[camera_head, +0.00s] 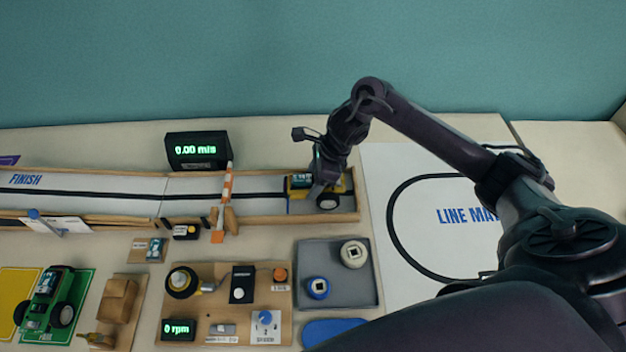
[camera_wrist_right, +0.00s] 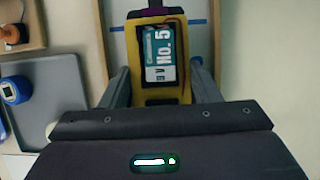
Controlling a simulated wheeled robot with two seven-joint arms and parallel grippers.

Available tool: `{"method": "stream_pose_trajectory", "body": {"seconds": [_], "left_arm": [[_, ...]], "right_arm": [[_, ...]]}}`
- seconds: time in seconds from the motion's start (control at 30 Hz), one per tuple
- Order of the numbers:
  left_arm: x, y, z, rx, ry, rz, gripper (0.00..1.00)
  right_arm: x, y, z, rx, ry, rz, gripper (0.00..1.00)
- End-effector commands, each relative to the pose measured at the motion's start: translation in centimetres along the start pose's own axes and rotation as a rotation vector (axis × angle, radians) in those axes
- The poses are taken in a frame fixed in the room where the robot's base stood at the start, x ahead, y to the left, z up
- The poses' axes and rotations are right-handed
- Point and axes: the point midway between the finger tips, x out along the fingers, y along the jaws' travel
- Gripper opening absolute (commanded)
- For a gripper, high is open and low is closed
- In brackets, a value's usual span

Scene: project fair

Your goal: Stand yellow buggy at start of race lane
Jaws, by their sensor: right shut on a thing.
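The yellow buggy (camera_head: 328,196) is at the right end of the race lane (camera_head: 250,206), inside its wooden border. It carries a battery labelled "No. 5", which shows in the right wrist view (camera_wrist_right: 161,58). My right gripper (camera_head: 325,182) reaches down from above and is shut on the buggy, with one finger on each side of it in the wrist view (camera_wrist_right: 162,88). A blue line (camera_wrist_right: 200,22) crosses the lane beside the buggy. Whether the wheels touch the lane floor is hard to tell. My left gripper is not in view.
An orange-and-white striped gate (camera_head: 226,190) stands across the lane to the left of the buggy. A speed display (camera_head: 196,151) reads 0.00 m/s behind it. A grey tray (camera_head: 335,294) with two round parts and a motor board (camera_head: 215,300) lie in front. A line maze sheet (camera_head: 440,180) lies right.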

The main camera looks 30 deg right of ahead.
Motion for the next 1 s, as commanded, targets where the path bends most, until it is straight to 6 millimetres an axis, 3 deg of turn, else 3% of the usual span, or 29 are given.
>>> {"method": "stream_pose_trajectory", "body": {"seconds": [0.27,0.3,0.5,0.77,1.0], "left_arm": [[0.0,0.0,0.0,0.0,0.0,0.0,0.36],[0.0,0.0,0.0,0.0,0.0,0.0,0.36],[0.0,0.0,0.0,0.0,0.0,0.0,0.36],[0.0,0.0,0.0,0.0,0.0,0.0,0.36],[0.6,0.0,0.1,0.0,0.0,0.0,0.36]], "right_arm": [[-0.1,0.0,0.1,0.0,-0.001,-0.001,0.4],[-0.1,0.0,0.1,0.0,-0.001,-0.001,0.59],[-0.1,0.0,0.1,0.0,-0.001,-0.001,0.82],[-0.1,0.0,0.0,0.0,0.001,0.0,0.82],[-3.2,-0.1,0.0,-0.003,0.0,-0.005,0.82]]}}
